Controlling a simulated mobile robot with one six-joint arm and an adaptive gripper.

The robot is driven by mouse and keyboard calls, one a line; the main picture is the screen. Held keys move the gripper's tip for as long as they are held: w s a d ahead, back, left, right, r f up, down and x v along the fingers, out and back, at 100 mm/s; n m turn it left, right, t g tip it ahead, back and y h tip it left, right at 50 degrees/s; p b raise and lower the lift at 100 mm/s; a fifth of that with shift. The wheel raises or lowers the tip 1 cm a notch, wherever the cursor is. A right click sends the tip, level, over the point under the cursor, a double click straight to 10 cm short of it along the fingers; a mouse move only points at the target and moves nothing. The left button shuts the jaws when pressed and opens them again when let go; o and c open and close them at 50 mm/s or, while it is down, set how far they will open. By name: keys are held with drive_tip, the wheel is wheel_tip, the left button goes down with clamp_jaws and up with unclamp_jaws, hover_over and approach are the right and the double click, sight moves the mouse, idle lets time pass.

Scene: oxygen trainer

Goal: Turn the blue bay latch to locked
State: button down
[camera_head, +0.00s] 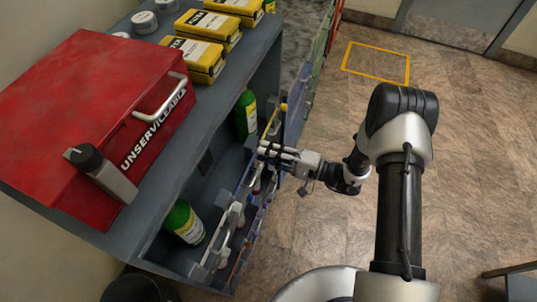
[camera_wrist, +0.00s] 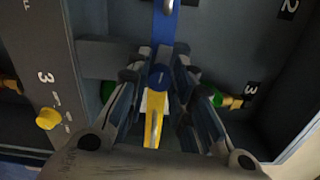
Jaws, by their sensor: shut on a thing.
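The blue bay latch shows in the wrist view as a round blue hub (camera_wrist: 160,75) with a yellow handle (camera_wrist: 154,125) hanging down toward the camera. A blue bar (camera_wrist: 165,28) runs up from the hub. My gripper (camera_wrist: 160,70) has one finger on each side of the latch and is shut on it. The fingers hide the latch's sides. In the head view my gripper (camera_head: 268,153) reaches in from the right to the front of the grey cabinet (camera_head: 222,152). The latch is hard to make out there.
Green bottles (camera_head: 246,115) stand in the cabinet's bays. A red box marked UNSERVICEABLE (camera_head: 95,120) and yellow cases (camera_head: 195,58) sit on top. A yellow knob (camera_wrist: 48,118) is left of the latch, beside a 3.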

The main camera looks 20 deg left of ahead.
drive_tip(key=shift+n+b, duration=0.3)
drive_tip(key=shift+n, duration=0.3)
drive_tip(key=c, duration=1.4)
unclamp_jaws()
drive_tip(key=shift+d, duration=0.1)
drive_tip(key=s+d, duration=0.1)
drive_tip(key=d, duration=1)
drive_tip(key=shift+d, duration=0.4)
